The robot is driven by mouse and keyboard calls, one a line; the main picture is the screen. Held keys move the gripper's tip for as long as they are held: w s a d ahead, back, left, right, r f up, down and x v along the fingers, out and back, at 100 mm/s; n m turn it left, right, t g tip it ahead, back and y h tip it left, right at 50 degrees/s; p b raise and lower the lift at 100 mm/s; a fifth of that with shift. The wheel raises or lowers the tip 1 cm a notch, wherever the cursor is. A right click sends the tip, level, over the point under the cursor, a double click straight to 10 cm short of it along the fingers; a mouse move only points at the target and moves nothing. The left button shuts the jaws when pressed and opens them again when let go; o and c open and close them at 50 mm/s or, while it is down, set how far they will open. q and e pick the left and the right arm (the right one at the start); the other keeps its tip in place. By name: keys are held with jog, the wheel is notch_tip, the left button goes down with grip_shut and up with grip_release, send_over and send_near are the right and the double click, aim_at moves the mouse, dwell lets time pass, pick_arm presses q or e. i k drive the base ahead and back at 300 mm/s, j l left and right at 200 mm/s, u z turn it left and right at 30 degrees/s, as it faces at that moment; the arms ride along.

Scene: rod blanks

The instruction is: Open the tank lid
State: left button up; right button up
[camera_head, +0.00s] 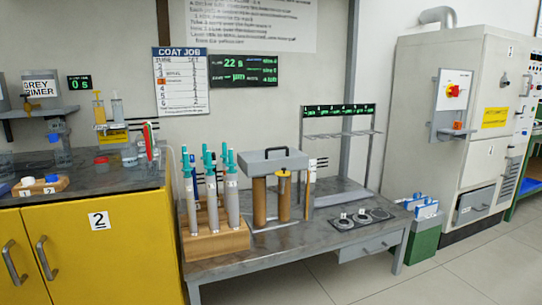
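A grey block-like lid (258,164) with a black handle (272,152) on top sits in the middle of the grey workbench, above brown cylinders (259,203). It looks like the tank lid and looks closed, lying level. Neither of my grippers is in view.
A wooden rack (213,240) with several teal-topped grey tubes stands left of the lid. Dark round holders (363,220) lie front right. A yellow cabinet (105,245) borders the left.

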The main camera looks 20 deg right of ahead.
aim_at(270, 160)
jog(key=i+l, duration=0.25)
jog(key=i, duration=0.15)
jog(key=i+l, duration=0.25)
jog(key=i, duration=0.15)
